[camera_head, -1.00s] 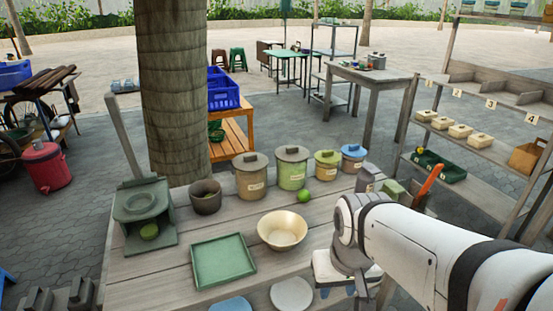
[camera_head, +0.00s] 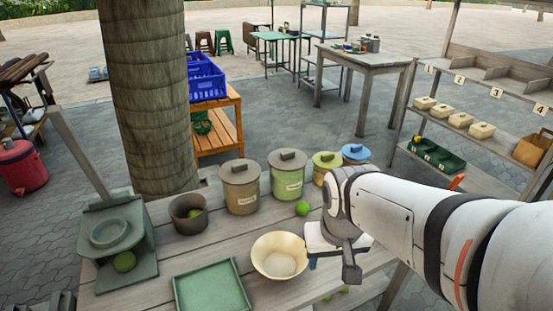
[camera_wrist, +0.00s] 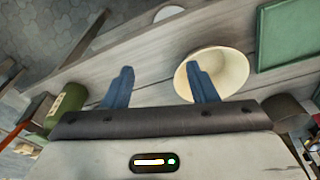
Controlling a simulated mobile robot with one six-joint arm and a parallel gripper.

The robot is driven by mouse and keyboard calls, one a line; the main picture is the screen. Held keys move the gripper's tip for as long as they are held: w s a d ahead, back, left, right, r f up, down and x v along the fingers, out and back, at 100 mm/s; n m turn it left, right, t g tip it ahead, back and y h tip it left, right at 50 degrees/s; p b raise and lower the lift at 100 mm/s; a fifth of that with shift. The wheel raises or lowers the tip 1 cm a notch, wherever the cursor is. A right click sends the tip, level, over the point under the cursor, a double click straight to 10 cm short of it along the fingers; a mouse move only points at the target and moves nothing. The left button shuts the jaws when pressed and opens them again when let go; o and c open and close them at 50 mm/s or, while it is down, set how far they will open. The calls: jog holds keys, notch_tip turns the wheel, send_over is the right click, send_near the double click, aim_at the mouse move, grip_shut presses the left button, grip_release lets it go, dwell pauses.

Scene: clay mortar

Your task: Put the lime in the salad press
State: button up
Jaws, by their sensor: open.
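A green lime (camera_head: 302,208) rests on the wooden table in front of the green canister. The salad press (camera_head: 118,231) is a grey-green stand with a round ring and a long raised lever, at the table's left. The wrist view shows the bowl (camera_wrist: 240,72) behind one finger; no lime shows there.
A green tray (camera_head: 178,298) lies left of the bowl. A dark cup (camera_head: 188,226) and several lidded canisters (camera_head: 240,198) line the table's back. A tree trunk (camera_head: 150,100) stands behind. Small green fruits (camera_head: 343,290) show below the table's right edge.

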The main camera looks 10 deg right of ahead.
jog(key=shift+o, duration=1.1)
jog(key=w+d+r+m+h+p, duration=0.1)
jog(key=w+p, duration=0.3)
jog(key=w, duration=0.5)
jog(key=shift+w+d+r+p, duration=0.2)
jog(key=shift+d+r+p, duration=0.2)
jog(key=shift+d, duration=0.05)
jog(key=m+t+p, duration=0.2)
jog(key=p, duration=0.5)
send_near(303, 205)
notch_tip(303, 205, down, 2)
jog(key=b+x, duration=0.1)
jog(key=x, duration=0.4)
jog(key=b+x, duration=0.1)
jog(key=x, duration=0.2)
jog(key=shift+w+f+b, duration=0.1)
jog(key=shift+w+b, duration=0.2)
jog(key=shift+w, duration=0.05)
jog(key=c, duration=1.1)
jog(key=shift+c, duration=0.2)
jog(key=shift+r, duration=0.2)
